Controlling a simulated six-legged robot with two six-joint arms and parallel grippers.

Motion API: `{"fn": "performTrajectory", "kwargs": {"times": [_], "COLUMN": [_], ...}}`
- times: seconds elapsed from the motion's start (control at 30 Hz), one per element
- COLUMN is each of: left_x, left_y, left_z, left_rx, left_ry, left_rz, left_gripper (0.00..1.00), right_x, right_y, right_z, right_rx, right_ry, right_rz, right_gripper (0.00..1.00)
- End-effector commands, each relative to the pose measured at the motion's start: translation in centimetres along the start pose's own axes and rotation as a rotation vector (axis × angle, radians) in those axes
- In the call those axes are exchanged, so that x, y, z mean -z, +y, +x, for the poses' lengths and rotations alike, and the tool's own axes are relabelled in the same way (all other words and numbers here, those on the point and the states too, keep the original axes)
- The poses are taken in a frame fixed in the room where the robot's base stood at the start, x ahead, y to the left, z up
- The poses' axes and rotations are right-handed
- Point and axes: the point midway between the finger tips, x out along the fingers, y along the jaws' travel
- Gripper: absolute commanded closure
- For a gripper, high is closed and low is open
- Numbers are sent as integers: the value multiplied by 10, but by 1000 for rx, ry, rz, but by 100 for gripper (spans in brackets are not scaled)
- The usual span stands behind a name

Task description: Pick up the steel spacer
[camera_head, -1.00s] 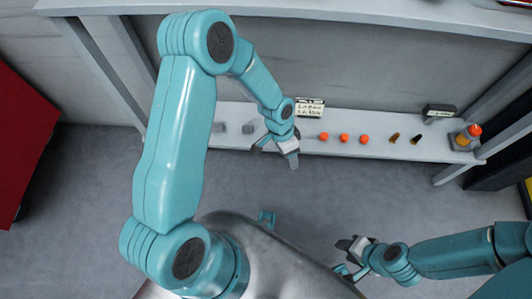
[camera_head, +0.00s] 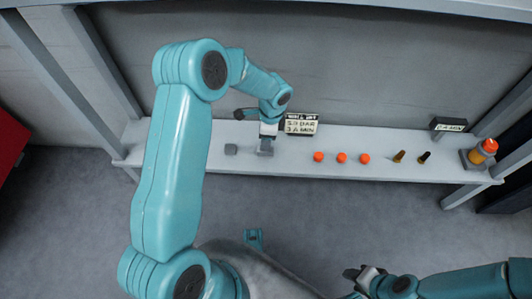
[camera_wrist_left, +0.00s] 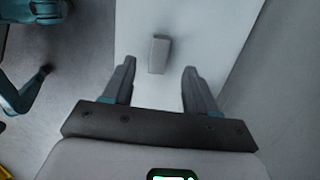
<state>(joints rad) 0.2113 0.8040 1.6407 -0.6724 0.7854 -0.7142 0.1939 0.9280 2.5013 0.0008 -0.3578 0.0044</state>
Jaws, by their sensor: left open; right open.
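Two small grey blocks lie on the long white shelf: one grey block (camera_head: 231,149) on the left and another grey block (camera_head: 265,147) close under my left gripper (camera_head: 262,128). I cannot tell from this view which is the steel spacer. In the left wrist view one upright-looking grey block (camera_wrist_left: 160,50) lies on the white surface, just beyond and between the fingertips of my open left gripper (camera_wrist_left: 159,68). The fingers appear apart from it. My right gripper (camera_head: 362,273) is open and empty, low at the right, away from the shelf.
The white shelf (camera_head: 210,162) also holds a small sign (camera_head: 302,124), three orange caps (camera_head: 342,158), two brass fittings (camera_head: 399,157), a dark label box (camera_head: 448,124) and an orange-topped device (camera_head: 482,152). A wall stands behind. Shelf posts rise at both ends.

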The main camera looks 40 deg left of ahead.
Motion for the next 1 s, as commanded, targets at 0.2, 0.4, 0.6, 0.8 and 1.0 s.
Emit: {"fn": "performTrajectory", "kwargs": {"times": [0.2,0.4,0.6,0.8,1.0], "left_x": [4,10,10,10,10], "left_y": [-1,-1,-3,-2,-3], "left_z": [16,50,56,56,55], "left_rx": [-1,-1,1,1,1], "left_ry": [0,-1,1,1,1], "left_rz": [2,3,1,1,1], "left_gripper": [43,43,43,75,100], "right_x": [2,7,11,11,10], "right_y": [4,12,13,13,13], "right_z": [8,25,26,26,26], "right_rx": [-1,-2,-1,-1,-1], "right_ry": [4,19,31,30,30], "right_rz": [4,13,11,11,11], "right_gripper": [57,57,57,57,57]}}
